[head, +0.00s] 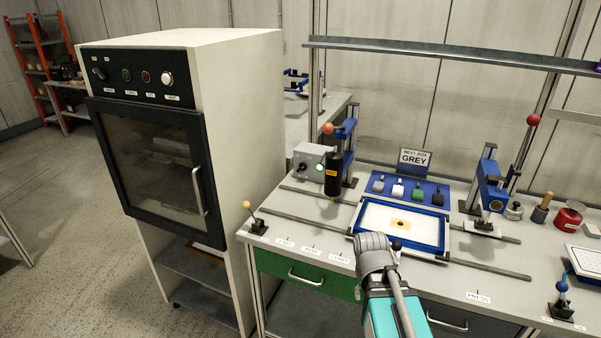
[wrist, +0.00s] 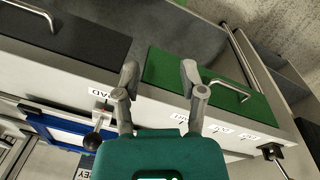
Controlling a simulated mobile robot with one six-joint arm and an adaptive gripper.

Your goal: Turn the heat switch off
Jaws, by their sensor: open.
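No label reading "heat" can be made out, so I cannot tell for sure which control is the heat switch. The oven-like cabinet (head: 150,175) at left has a black control panel (head: 135,77) with a dark rotary switch (head: 99,73), a green button (head: 126,75), a red button (head: 146,77) and a white knob (head: 167,79); their labels are too small to read. A grey control box (head: 308,160) with a lit green lamp stands on the bench. My gripper (head: 376,245) is open and empty over the bench front; it also shows in the wrist view (wrist: 160,78), far from the panel.
The bench (head: 300,208) holds a blue-framed tray (head: 446,233), a black cylinder (head: 333,174), a press (head: 489,185) and small lever handles (head: 257,225). A green drawer (wrist: 165,70) lies below its front edge. Open floor (head: 70,230) lies left of the cabinet.

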